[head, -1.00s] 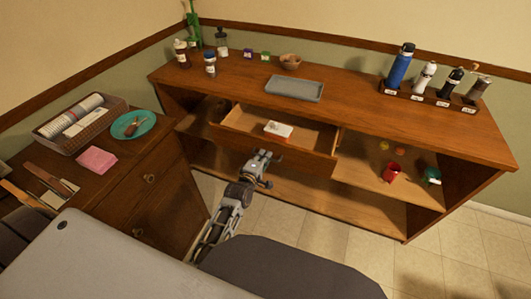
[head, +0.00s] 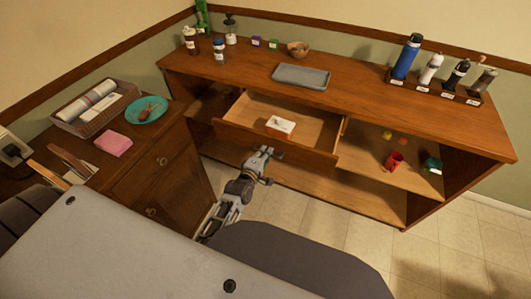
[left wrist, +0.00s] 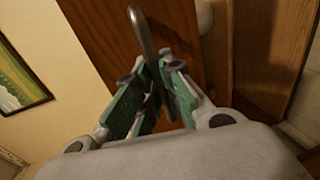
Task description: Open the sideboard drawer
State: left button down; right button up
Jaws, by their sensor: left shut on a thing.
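The wooden sideboard (head: 365,92) stands along the back wall. Its drawer (head: 305,157) is pulled well out, with its inside showing and a small white box (head: 281,127) lying in it. My left gripper (head: 267,158) is in front of the drawer front. In the left wrist view, its green-padded fingers (left wrist: 155,92) are shut on the metal bar handle (left wrist: 145,35) of the drawer. In the head view the handle is hidden by the gripper. My right gripper is not in view.
A grey tray (head: 300,76), a bowl (head: 298,48) and several bottles stand on the sideboard top. A red cup (head: 394,161) is on the open shelf at the right. A side cabinet (head: 150,185) stands close on the left. Tiled floor (head: 310,215) is clear in front.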

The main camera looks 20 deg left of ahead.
pick_arm(q)
jog(key=c, duration=1.8)
grip_release()
jog(key=shift+s, duration=0.2)
jog(key=shift+v, duration=5.8)
